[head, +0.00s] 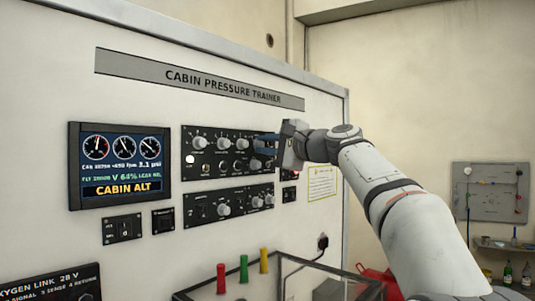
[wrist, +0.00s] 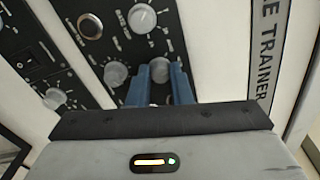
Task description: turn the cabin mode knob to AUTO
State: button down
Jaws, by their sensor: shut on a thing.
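The upper black panel (head: 215,153) on the trainer's face carries a row of grey knobs. My gripper (head: 264,143) reaches in from the right, its blue fingers at this panel's right end. In the wrist view, my gripper (wrist: 163,82) has its two blue fingers on either side of a light grey knob (wrist: 159,68) and is shut on it. The fingers hide part of this knob, and its label and pointer cannot be read. In the head view the fingers cover the held knob.
Other grey knobs sit close by, one left of the fingers (wrist: 115,73) and one above (wrist: 142,18). A lower knob panel (head: 215,207), a display reading CABIN ALT (head: 120,165) and small switch panels are nearby. Colored levers (head: 243,267) stand below.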

jog(key=n, duration=0.2)
jog(key=n+b, duration=0.1)
jog(key=n, duration=0.1)
jog(key=n+b, duration=0.1)
jog(key=shift+f+n, duration=0.25)
jog(key=shift+n, duration=0.15)
dwell(0.3)
jog(key=c, duration=1.3)
grip_release()
jog(key=shift+r, duration=0.1)
jog(key=b+v, duration=0.3)
jog(key=v, duration=0.4)
jog(key=shift+s+d, duration=0.2)
jog(key=shift+d, duration=0.2)
